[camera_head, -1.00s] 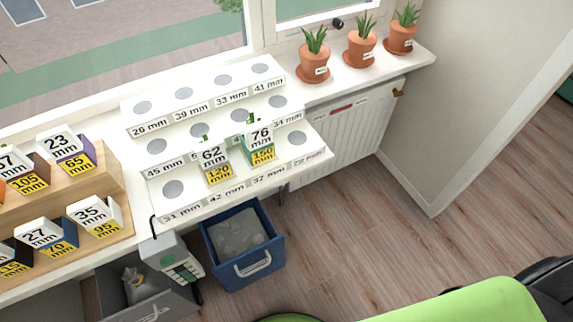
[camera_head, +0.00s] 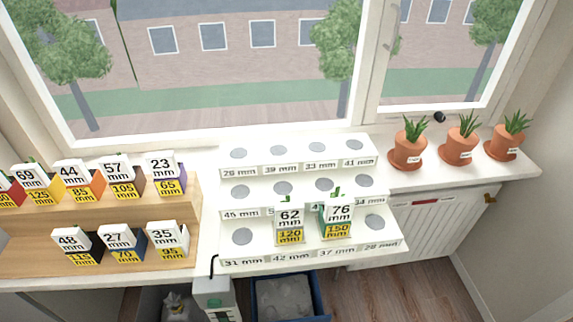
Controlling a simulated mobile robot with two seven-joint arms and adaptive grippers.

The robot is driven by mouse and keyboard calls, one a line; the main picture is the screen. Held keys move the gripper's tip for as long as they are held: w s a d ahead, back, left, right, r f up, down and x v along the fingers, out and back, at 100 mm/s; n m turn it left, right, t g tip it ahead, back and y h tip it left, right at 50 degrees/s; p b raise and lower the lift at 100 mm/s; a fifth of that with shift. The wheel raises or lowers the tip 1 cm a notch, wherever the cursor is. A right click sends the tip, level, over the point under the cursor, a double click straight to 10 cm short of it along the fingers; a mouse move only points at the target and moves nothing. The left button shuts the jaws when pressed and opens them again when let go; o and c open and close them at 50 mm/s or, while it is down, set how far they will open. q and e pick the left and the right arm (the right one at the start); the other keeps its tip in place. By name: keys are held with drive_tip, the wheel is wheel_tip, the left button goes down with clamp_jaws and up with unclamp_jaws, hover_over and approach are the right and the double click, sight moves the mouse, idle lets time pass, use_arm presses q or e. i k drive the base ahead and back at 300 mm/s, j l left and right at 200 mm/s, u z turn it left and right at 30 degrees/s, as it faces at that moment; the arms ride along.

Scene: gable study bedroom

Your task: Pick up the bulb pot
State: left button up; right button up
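Three terracotta pots with spiky green plants stand on the windowsill at the right: a left one (camera_head: 408,157), a middle one (camera_head: 460,152) and a right one (camera_head: 503,148). Each has a small white label that is too small to read. Two marked holders, "62 mm / 120 mm" (camera_head: 289,225) and "76 mm / 150 mm" (camera_head: 337,220), stand on the white stepped rack (camera_head: 263,242), with bits of green behind them. I cannot tell which thing is the bulb pot. Neither of my grippers is in view.
A wooden stepped rack (camera_head: 100,212) at the left holds several numbered boxes. A blue bin (camera_head: 318,297) stands on the floor below the white rack. A white radiator (camera_head: 425,228) is under the sill. Wooden floor is clear at lower right.

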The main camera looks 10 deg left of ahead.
sight(82, 248)
drive_tip(key=u, duration=1.8)
drive_tip(key=j+u, duration=0.35)
drive_tip(key=j, duration=0.6)
drive_tip(key=i, duration=0.05)
